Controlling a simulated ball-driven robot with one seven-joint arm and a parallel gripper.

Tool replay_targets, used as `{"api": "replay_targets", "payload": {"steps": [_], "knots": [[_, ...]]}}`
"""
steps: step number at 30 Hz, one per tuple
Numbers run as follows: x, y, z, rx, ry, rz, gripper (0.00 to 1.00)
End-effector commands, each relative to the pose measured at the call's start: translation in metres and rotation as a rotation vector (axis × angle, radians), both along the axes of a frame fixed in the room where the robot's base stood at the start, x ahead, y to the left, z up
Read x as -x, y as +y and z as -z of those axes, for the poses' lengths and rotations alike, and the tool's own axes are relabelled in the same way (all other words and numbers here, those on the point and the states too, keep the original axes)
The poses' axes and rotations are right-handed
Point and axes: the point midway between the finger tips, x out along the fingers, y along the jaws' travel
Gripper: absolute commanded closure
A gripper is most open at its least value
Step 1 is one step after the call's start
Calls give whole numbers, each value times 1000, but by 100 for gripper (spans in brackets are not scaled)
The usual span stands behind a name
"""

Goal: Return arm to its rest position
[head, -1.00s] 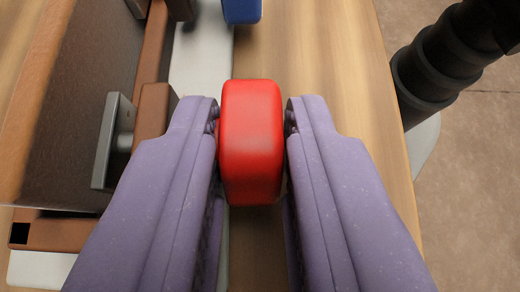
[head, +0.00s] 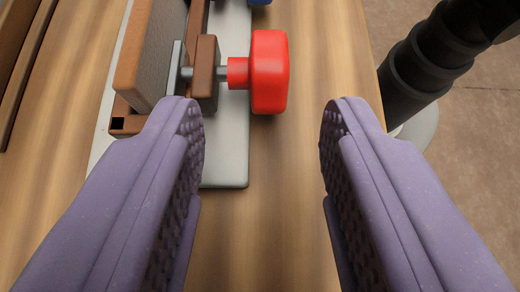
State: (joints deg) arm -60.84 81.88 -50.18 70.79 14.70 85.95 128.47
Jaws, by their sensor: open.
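My gripper (head: 262,118) shows in the head view as two purple fingers with studded inner pads. It is open wide, with nothing between the fingers but the wooden table behind. A red knob (head: 269,72) stands ahead of the fingers, in the upper middle of the view. It sits on a grey shaft that passes through a brown block (head: 205,75). The fingers are clear of the knob. The rest of my arm is out of view.
The knob belongs to a drum sorter with a brown panel (head: 152,50) on a pale base plate (head: 228,150). The wooden table (head: 265,240) is bare nearer me. A black ribbed column (head: 425,65) stands beyond its right edge.

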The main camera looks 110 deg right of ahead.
Motion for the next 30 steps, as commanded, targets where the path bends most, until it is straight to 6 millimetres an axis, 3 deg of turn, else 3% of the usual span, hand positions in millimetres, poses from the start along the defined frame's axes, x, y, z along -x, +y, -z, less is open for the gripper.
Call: {"api": "replay_targets", "payload": {"steps": [6, 19, 22, 26, 30], "knots": [[-7, 18, -12, -1, 0, -1, 57], [-7, 18, -13, -4, 2, -1, 57], [-16, 16, -21, -69, 24, -16, 57], [-49, 7, -54, -311, 85, -116, 57], [-97, -17, -127, -648, 88, -387, 57]]}}
